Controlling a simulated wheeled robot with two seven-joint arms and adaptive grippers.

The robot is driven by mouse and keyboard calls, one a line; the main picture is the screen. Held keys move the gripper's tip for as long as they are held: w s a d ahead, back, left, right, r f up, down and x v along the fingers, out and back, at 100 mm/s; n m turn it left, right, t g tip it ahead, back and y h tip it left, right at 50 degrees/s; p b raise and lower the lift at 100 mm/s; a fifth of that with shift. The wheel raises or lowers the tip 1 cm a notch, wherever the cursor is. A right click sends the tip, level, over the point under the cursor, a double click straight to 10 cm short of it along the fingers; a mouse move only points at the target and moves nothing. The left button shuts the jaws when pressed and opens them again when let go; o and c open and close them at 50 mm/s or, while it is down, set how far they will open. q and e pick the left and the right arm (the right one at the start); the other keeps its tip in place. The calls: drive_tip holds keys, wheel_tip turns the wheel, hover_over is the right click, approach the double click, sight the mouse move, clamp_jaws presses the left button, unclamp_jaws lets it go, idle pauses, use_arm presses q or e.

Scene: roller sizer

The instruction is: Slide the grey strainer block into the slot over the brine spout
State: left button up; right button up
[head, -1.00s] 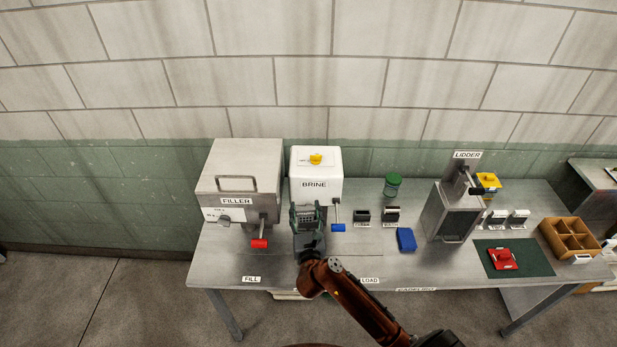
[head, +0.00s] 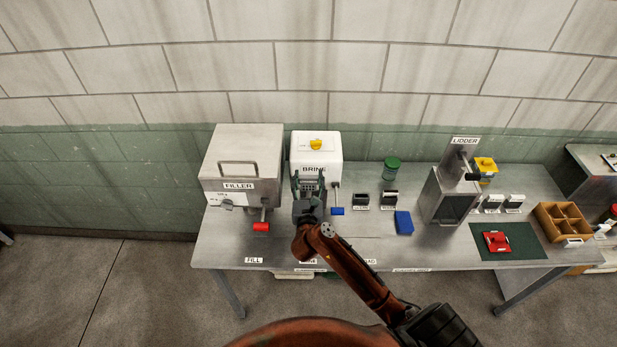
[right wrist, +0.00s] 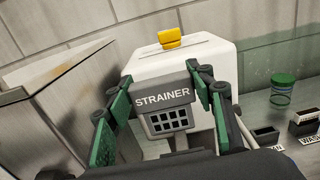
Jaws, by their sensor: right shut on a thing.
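The grey strainer block (right wrist: 168,108), labelled STRAINER and with a grid of dark holes, is between the green fingers of my right gripper (right wrist: 163,115). In the head view my right gripper (head: 308,190) is shut on it, in front of the white brine machine (head: 315,150). The gripper and block cover the machine's lower front, so the spout and slot are hidden, and I cannot tell whether the block touches the machine. The brine machine's blue-handled lever (head: 337,210) shows just right of the gripper. My left gripper is not in view.
The grey filler machine (head: 240,165) with a red lever handle (head: 261,227) stands close on the left. The lidder (head: 448,195) stands farther right. The front table strip is mostly clear.

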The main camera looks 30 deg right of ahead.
sight(309, 190)
drive_tip(key=shift+f+b, duration=1.5)
drive_tip(key=shift+f, duration=1.15)
drive_tip(key=shift+p, duration=0.85)
drive_tip(key=shift+f+b, duration=1.75)
drive_tip(key=shift+f, duration=0.75)
drive_tip(key=o, duration=1.3)
drive_tip(key=shift+c, duration=0.2)
drive_tip(key=v, duration=1.2)
